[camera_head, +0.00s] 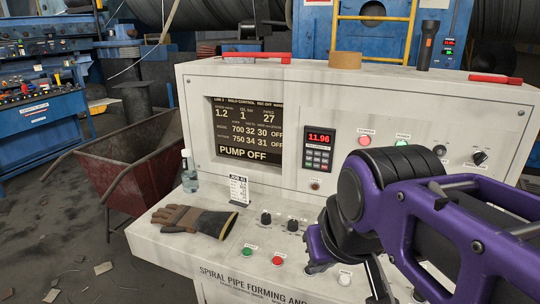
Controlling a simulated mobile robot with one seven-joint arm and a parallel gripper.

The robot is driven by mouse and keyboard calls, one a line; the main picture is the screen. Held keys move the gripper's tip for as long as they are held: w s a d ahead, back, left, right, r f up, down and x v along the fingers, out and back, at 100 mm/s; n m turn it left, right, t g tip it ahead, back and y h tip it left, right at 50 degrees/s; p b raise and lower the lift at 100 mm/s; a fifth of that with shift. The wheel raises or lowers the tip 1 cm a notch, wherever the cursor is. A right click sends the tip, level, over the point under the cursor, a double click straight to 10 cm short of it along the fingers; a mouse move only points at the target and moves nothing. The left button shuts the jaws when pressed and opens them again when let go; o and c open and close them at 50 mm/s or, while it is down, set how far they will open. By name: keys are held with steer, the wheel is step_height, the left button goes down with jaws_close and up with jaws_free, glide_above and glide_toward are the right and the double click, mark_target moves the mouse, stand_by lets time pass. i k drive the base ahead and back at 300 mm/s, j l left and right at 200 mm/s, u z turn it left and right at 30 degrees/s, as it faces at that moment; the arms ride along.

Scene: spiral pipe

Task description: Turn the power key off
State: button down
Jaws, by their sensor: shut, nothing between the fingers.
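The control console (300,90) is a pale, worn cabinet with a screen, a red digital readout and several knobs and buttons. On the right of its upright panel are a small silver key-like switch (439,150) and a black rotary knob (480,158). Their labels are too small to read, so I cannot tell for sure which is the power key. My gripper (376,281) is low in the picture, over the console's front ledge, partly cut off by the bottom edge. It is shut and empty, apart from both switches. My purple arm hides the lower right panel.
On the ledge are a work glove (194,220), a small bottle (189,174), a card stand (239,188) and several knobs and buttons. A red cart (118,165) is at left.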

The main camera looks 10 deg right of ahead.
mark_target(441, 153)
steer(key=z, duration=1.35)
